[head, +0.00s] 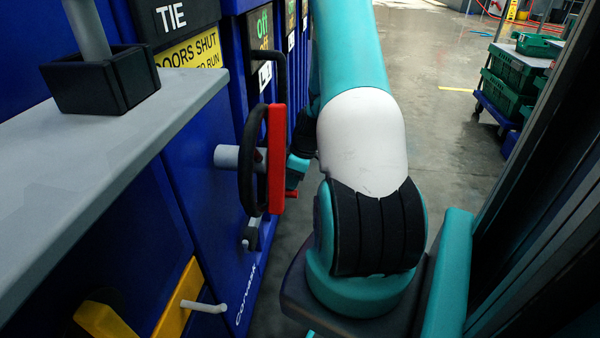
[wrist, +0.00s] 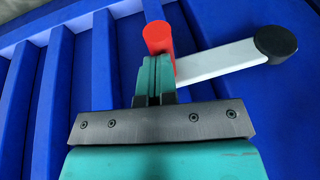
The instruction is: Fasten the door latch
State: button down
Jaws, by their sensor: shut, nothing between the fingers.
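My gripper (wrist: 155,72) is shut and empty, with its teal fingers pressed together. In the wrist view its tips are at a red cylindrical grip (wrist: 158,38), overlapping its lower end; I cannot tell whether they touch. A pale grey bar (wrist: 222,62) runs right from beside the grip to a black round end (wrist: 276,42). In the head view, a vertical red bar (head: 276,160) stands beside a black handwheel (head: 246,160) on the blue machine front. My gripper (head: 297,166) is just right of the red bar, partly hidden. Which part is the latch is unclear.
Blue machine panels (head: 205,180) line the left, with a grey shelf (head: 110,180) carrying a black square holder (head: 100,85). A yellow bracket (head: 178,300) with a white peg sits below. Green crates (head: 513,85) stand on a cart at far right. Open floor (head: 440,120) lies behind my arm.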

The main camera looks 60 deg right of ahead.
jog(key=shift+f, duration=0.45)
jog(key=w+p+v, duration=0.1)
jog(key=p+v, duration=0.6)
jog(key=v, duration=0.7)
jog(key=shift+w+r, duration=0.2)
jog(key=shift+s, duration=0.1)
